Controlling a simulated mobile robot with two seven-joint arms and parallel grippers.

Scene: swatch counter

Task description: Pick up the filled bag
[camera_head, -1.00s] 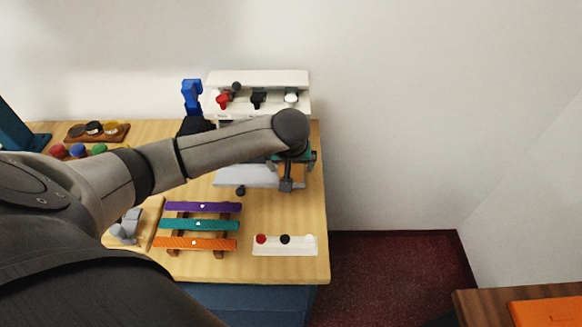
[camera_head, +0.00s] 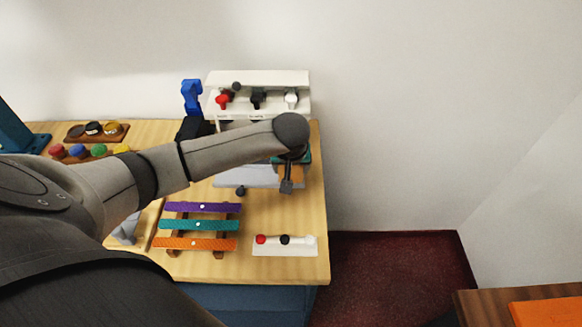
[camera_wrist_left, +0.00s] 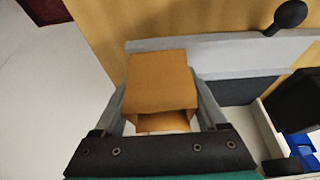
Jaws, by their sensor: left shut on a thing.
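A small orange-brown bag (camera_wrist_left: 160,82) sits between the two grey fingers of my left gripper (camera_wrist_left: 163,108) in the left wrist view. The gripper is shut on it, with a finger along each side. In the head view, a little of the bag (camera_head: 291,172) shows below my left wrist, and the arm hides most of the gripper (camera_head: 289,181). It is over the right end of a pale grey plate (camera_head: 240,179) on the counter. I cannot tell whether the bag touches the plate. My right gripper is in neither view.
A white rack (camera_head: 258,77) with red, black and white knobs stands behind the arm. Purple, teal and orange strips (camera_head: 198,225) lie on a wooden stand in front. A white strip with coloured dots (camera_head: 285,251) lies near the counter's (camera_head: 302,207) right edge.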

